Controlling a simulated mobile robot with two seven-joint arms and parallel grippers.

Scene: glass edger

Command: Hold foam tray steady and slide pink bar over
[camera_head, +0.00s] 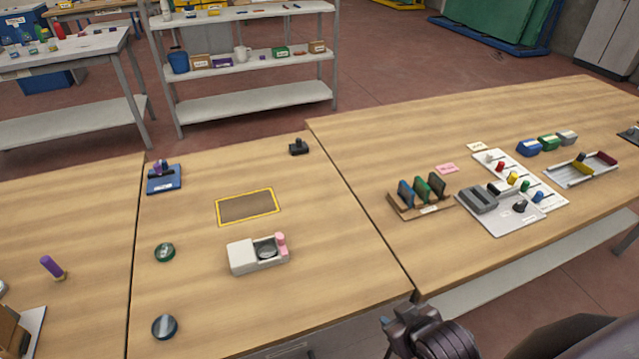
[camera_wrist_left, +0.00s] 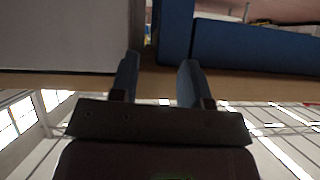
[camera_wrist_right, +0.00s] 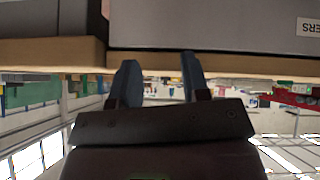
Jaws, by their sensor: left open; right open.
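The foam tray (camera_head: 241,258) is a pale block on the middle table in the head view, with a round dark well holding a disc. The pink bar (camera_head: 281,244) stands upright at the tray's right end. My right gripper (camera_head: 412,325) is at the bottom right, beyond the table's front edge and apart from the tray. In the right wrist view its two fingers (camera_wrist_right: 160,78) are spread with nothing between them. My left gripper is outside the head view. In the left wrist view its fingers (camera_wrist_left: 158,78) are spread and empty.
A yellow-edged rectangle (camera_head: 248,206) lies behind the tray. Round green (camera_head: 165,252) and dark blue (camera_head: 164,326) pieces lie to the left. A rack of upright plates (camera_head: 425,207) and a grey fixture (camera_head: 500,215) occupy the right table. Bare tabletop surrounds the tray.

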